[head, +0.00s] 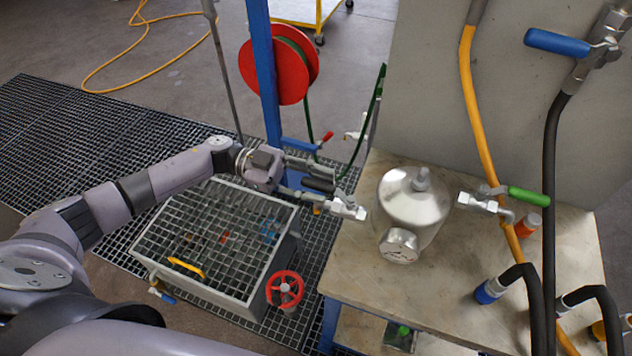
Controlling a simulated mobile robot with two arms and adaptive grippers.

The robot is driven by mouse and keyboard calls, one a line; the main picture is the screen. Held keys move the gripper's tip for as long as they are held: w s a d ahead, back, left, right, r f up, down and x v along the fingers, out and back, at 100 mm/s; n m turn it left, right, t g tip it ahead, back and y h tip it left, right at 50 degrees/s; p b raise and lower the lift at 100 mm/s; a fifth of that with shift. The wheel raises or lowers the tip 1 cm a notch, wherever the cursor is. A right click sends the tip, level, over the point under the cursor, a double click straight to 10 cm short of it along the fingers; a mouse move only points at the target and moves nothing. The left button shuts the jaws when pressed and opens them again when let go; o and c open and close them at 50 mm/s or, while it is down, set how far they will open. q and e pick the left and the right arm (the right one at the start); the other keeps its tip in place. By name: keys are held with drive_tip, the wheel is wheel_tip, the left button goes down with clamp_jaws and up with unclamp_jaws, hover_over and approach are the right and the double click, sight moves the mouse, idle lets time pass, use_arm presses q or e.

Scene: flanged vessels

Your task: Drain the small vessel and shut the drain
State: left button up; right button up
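The small vessel (416,205) is a shiny metal pot with a domed top and a round flanged face at its front. It stands upright on the wooden bench top. A metal valve (346,209) sticks out on its left side, over the bench's left edge. My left gripper (325,185) is beside this valve, its fingers pointing right. A dark piece lies at the fingers; I cannot tell if it is a lever or a finger pad, nor whether the fingers are closed on it. A valve with a green lever (528,196) is on the vessel's right. My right gripper is out of view.
A grating-topped box (215,240) with a red handwheel (285,289) stands on the floor below my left arm. A blue post (264,75) with a red hose reel (274,72) rises behind. Hoses and a blue-lever valve (556,42) crowd the bench's right (575,240).

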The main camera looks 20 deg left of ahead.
use_arm(q)
clamp_jaws()
idle(0.6)
